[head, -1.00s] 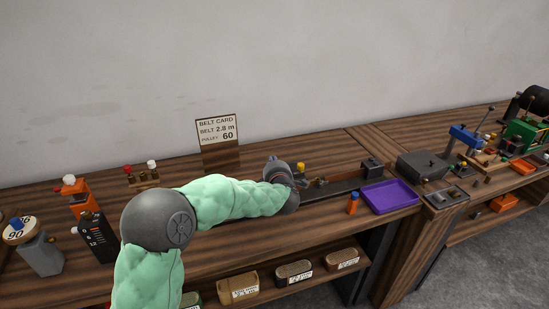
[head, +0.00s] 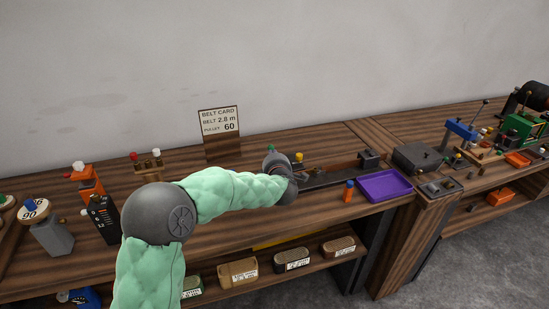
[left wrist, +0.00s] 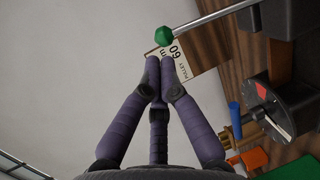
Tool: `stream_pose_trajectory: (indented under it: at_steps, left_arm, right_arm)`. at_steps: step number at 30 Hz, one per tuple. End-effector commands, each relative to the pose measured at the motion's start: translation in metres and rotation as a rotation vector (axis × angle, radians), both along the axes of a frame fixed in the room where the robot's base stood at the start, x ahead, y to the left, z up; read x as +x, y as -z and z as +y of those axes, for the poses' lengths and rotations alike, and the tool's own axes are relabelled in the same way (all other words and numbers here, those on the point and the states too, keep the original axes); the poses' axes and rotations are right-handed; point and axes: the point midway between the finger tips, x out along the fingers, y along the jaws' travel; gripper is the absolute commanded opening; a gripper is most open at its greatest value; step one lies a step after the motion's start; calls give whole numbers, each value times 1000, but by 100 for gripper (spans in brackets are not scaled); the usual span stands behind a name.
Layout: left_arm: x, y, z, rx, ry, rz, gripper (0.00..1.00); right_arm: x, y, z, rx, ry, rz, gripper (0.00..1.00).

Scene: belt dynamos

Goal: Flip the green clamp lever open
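The green clamp lever shows in the left wrist view as a faceted green knob (left wrist: 165,35) on a straight metal rod that runs up to the right. In the head view only its green tip (head: 270,148) shows, just above my left wrist. My left gripper (left wrist: 160,68) has its purple fingers drawn together with the tips meeting. It appears empty, and the tips are close below the knob in the picture; I cannot tell whether they touch it. In the head view my wrist hides the fingers and the lever's base. My right gripper is not in view.
The belt card (head: 219,121) stands behind my arm. A dark rail (head: 335,176), an orange bottle with a blue cap (head: 348,192) and a purple tray (head: 384,185) lie to the right. Devices crowd the left end. Labelled boxes (head: 292,260) sit on the shelf below.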

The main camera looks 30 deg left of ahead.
Motion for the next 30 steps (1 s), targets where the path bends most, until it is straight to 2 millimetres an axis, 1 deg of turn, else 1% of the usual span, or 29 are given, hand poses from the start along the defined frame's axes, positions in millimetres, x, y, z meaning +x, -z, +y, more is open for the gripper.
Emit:
stream_pose_trajectory:
  at_steps: [8,15,18,23,30]
  left_arm:
    - [-29,-9,-23,1,1,0,0]
    - [-59,-17,-47,1,2,-1,0]
    - [-68,-18,-54,0,2,0,0]
    - [-76,-19,-60,0,0,0,0]
    - [-78,-19,-61,0,0,0,0]
  right_arm:
    - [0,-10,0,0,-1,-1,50]
    - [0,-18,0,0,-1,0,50]
    - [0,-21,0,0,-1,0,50]
    - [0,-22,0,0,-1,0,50]
    - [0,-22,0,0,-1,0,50]
